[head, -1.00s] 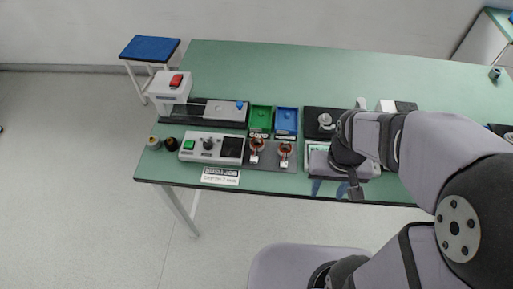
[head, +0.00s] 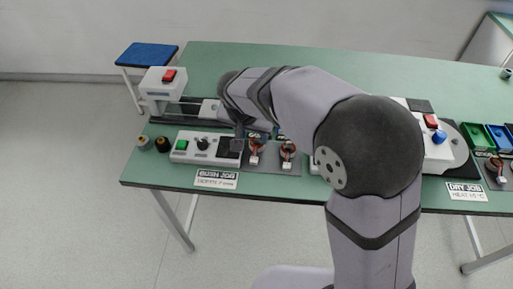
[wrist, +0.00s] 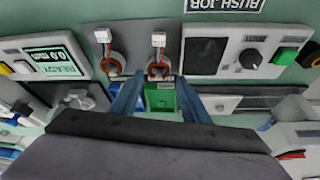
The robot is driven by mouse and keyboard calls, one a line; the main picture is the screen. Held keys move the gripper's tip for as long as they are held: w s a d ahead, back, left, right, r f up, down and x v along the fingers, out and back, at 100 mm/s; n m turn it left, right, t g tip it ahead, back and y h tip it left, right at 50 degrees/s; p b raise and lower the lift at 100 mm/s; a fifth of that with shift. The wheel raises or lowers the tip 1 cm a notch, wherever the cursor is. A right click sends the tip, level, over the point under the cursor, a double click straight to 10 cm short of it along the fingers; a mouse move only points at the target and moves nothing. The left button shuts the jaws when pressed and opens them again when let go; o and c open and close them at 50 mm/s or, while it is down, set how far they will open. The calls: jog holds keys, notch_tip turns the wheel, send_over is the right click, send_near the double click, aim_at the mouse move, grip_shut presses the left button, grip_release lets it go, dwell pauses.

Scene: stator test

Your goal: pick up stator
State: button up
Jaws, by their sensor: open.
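Two stators, copper-wound rings with white connectors, lie side by side on a dark grey plate (head: 268,170). The left stator (head: 254,154) and right stator (head: 288,155) show in the head view. The wrist view is turned around: the left stator (wrist: 158,66) is on the right there, and the other stator (wrist: 114,64) is left of it. My gripper (wrist: 159,80) is open, its blue fingers on either side of the view's middle, lined up with the left stator. Whether the fingertips straddle it or stay above it, I cannot tell. The arm mostly hides the gripper in the head view.
A grey control box (head: 203,147) with a green button and dark screen stands left of the stators. A press with a red button (head: 164,82) is behind it. A green bin (wrist: 162,100) shows between my fingers.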

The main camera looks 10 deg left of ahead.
aim_at(256, 142)
jog(key=shift+p+x, duration=0.55)
jog(key=shift+x, duration=2.7)
jog(key=shift+s+d, duration=0.15)
jog(key=shift+c, duration=0.7)
jog(key=c, duration=0.7)
jog(key=shift+o, duration=0.2)
